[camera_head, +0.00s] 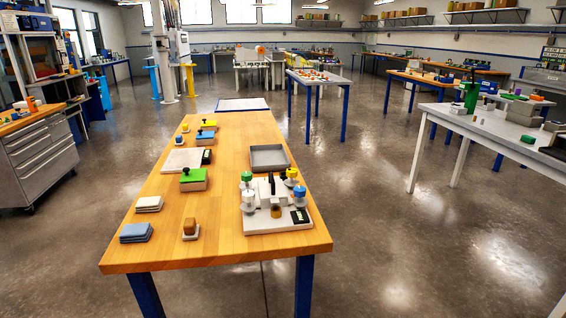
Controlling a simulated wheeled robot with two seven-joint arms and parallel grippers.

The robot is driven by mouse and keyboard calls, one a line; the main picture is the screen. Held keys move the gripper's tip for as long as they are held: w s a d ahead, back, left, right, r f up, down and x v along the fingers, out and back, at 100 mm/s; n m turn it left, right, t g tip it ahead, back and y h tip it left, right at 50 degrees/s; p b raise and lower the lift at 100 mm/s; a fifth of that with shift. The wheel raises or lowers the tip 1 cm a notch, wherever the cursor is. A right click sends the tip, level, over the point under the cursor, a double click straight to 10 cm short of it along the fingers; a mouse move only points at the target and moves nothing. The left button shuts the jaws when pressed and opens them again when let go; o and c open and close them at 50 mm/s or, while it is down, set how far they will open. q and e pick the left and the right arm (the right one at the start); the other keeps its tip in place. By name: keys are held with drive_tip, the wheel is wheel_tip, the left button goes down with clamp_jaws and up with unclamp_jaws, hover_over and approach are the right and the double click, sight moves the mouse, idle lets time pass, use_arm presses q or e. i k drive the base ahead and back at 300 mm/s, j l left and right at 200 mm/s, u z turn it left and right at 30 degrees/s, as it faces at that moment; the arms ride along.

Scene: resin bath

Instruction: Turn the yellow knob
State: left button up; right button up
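The yellow knob (291,172) sits on top of a white round fitting at the back right of a pale bench device (280,222). The device stands on the near right part of the wooden table. A green knob (246,176) is at its back left and a blue knob (299,192) is at its right, in front of the yellow one. A dark upright handle stands between the green and yellow knobs. The yellow knob's turn position is too small to tell. Neither of my grippers is in view.
The wooden table (222,228) also holds a grey tray (269,158) behind the device, a green-topped block (193,176), cloth stacks (136,232) and a brown block (190,227) at left. Bare wood lies between the device and the left-hand items. Open floor surrounds the table.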

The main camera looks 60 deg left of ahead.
sight(292, 173)
drive_tip(key=i+l+u, duration=0.1)
drive_tip(key=i+u, duration=0.2)
drive_tip(key=i+l+u, duration=0.3)
drive_tip(key=i, duration=0.2)
drive_tip(key=i+l+u, duration=0.2)
drive_tip(key=i+u, duration=0.15)
